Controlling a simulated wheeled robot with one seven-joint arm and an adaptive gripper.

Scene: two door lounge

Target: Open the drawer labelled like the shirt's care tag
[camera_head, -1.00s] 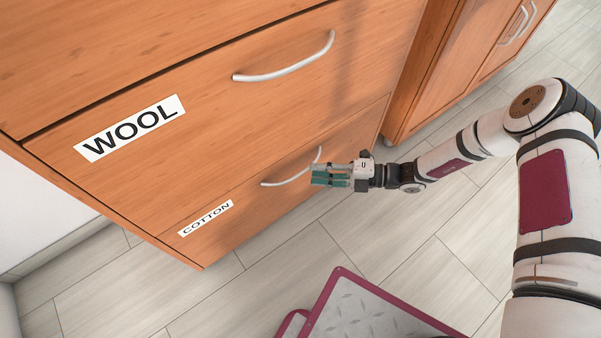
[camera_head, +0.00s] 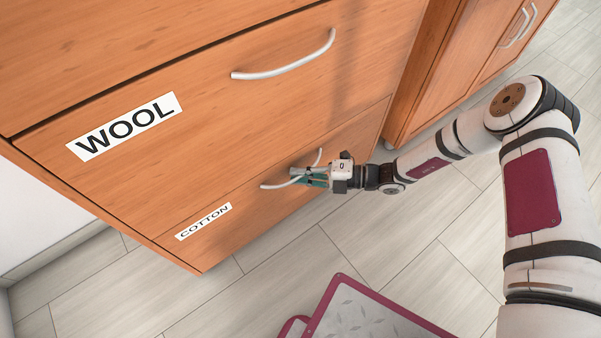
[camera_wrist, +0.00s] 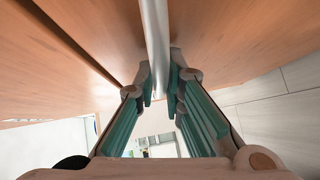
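The lower drawer (camera_head: 250,215) carries a white COTTON label (camera_head: 204,221) and looks closed. Its curved silver handle (camera_head: 277,186) also shows in the wrist view (camera_wrist: 155,40). The drawer above (camera_head: 230,120) carries a larger WOOL label (camera_head: 123,126) with its own silver handle (camera_head: 284,62). My gripper (camera_head: 306,177) is at the COTTON drawer's handle. In the wrist view its teal-padded fingers (camera_wrist: 160,85) stand apart, with the handle bar running between their tips. I cannot tell that either finger touches the bar. No shirt or care tag is in view.
Another wooden cabinet (camera_head: 460,70) with silver handles stands at the right. Grey floor tiles (camera_head: 430,230) lie clear in front of the drawers. My maroon-edged base shows at the bottom. A white wall (camera_head: 40,215) is at the left.

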